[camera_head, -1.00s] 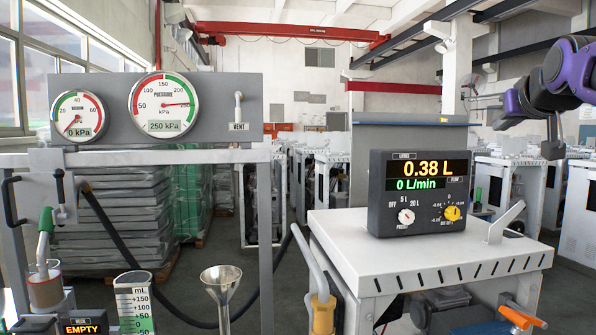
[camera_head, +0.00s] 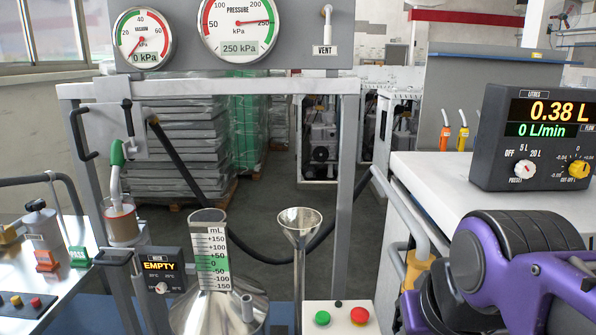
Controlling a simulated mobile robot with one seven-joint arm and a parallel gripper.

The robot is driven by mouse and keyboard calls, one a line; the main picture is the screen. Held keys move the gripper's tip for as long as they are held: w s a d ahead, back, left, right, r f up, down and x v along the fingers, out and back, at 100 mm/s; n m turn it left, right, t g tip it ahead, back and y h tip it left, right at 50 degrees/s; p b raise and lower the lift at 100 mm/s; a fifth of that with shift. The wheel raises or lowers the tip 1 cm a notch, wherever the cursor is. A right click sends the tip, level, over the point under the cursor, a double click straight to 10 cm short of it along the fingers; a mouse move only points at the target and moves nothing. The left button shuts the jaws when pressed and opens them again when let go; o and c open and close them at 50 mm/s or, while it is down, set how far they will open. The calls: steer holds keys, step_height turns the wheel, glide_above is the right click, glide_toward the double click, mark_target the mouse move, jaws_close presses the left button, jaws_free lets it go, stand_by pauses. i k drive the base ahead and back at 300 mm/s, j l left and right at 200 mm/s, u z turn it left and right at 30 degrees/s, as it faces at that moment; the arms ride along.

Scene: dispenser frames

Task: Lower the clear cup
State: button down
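The clear cup (camera_head: 121,226) is at the left, upright, with brownish contents in its lower part. A green-topped spout (camera_head: 117,157) with a pale tube comes down into its mouth. A grey bracket with black handles (camera_head: 128,121) is on the frame just above the cup. My purple and black arm shows at the lower right, far from the cup. My gripper's fingers cannot be made out in the picture.
A metal vessel with an mL scale (camera_head: 213,262) and a steel funnel (camera_head: 300,222) stand right of the cup. A box reading EMPTY (camera_head: 162,270) is close below it. A grey frame post (camera_head: 345,190), black hose and white cabinet (camera_head: 430,175) lie between cup and arm.

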mark_target(124, 230)
steer(key=k+j+u, duration=0.1)
steer(key=j+u, duration=0.9)
steer(key=i+j, duration=0.05)
